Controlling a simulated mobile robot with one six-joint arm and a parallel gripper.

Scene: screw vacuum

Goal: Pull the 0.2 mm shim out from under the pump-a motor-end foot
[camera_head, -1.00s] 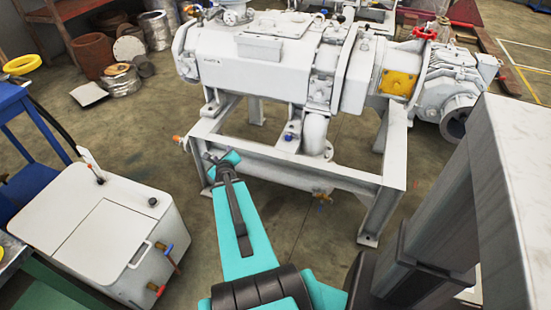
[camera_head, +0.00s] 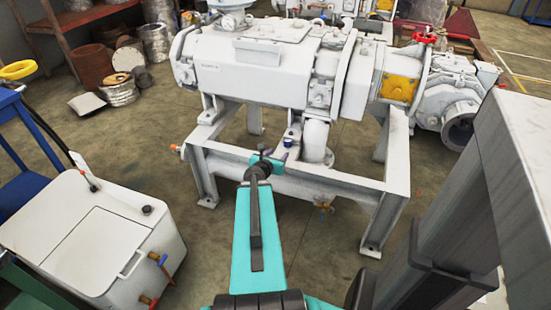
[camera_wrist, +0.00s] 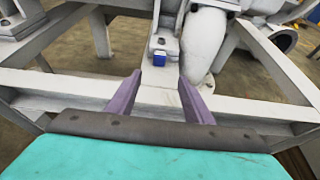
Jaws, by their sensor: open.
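The white pump (camera_head: 262,72) stands on a pale steel frame (camera_head: 335,186). Its motor-end foot appears to be the one near the frame's front rail, with a small blue piece (camera_head: 288,142) at it. In the wrist view the foot (camera_wrist: 166,30) shows with the blue piece (camera_wrist: 161,58) at its near edge. I cannot tell the thin shim itself from the foot. My gripper (camera_wrist: 160,88) is open and empty, its two purple fingers apart, short of the blue piece and lined up with it. In the head view my gripper (camera_head: 268,160) is partly hidden by my turquoise arm.
A grey pipe elbow (camera_wrist: 206,42) drops close to the right of the foot. The frame's front rail (camera_wrist: 60,88) runs across below. A white box-shaped unit (camera_head: 90,240) stands at left. Open floor lies between it and the frame.

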